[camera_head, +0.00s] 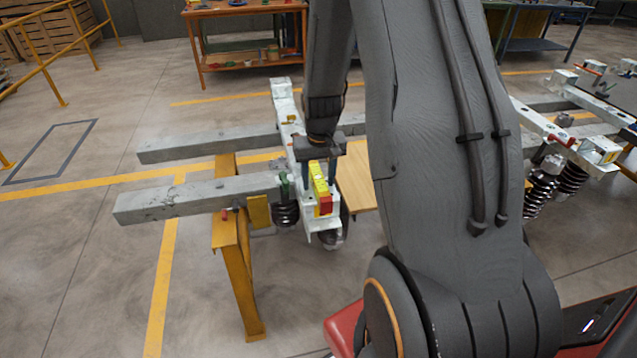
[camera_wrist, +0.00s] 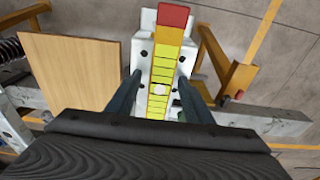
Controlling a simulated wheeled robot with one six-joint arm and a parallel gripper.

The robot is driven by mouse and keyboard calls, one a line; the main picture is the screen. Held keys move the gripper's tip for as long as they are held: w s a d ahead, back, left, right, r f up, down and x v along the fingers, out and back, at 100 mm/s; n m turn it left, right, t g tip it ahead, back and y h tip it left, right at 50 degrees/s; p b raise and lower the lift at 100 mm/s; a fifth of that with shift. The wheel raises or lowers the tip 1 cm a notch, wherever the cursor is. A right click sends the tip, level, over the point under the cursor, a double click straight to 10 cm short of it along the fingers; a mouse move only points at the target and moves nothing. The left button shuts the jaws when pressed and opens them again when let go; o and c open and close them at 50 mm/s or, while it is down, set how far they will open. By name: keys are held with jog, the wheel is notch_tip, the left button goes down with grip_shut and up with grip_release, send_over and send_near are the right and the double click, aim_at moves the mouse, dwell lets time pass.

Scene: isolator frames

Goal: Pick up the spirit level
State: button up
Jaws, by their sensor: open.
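The spirit level (camera_head: 319,184) is a yellow bar with a red end, lying on a white metal frame (camera_head: 297,140). In the wrist view the level (camera_wrist: 165,50) runs up the middle, with its red end at the top and a round pale vial on the yellow. My gripper (camera_head: 319,176) is open above the frame, its fingers pointing down. In the wrist view my gripper (camera_wrist: 159,82) has one finger on each side of the level, with a gap visible on both sides. The level's near end is hidden by my gripper's dark body.
Grey beams (camera_head: 195,198) rest on a yellow stand (camera_head: 238,280). A coil spring (camera_head: 286,214) hangs beside the white frame. A wooden board (camera_wrist: 75,72) lies close by. Another frame assembly (camera_head: 575,135) stands to the right.

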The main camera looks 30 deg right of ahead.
grip_shut()
jog(key=shift+r, duration=0.15)
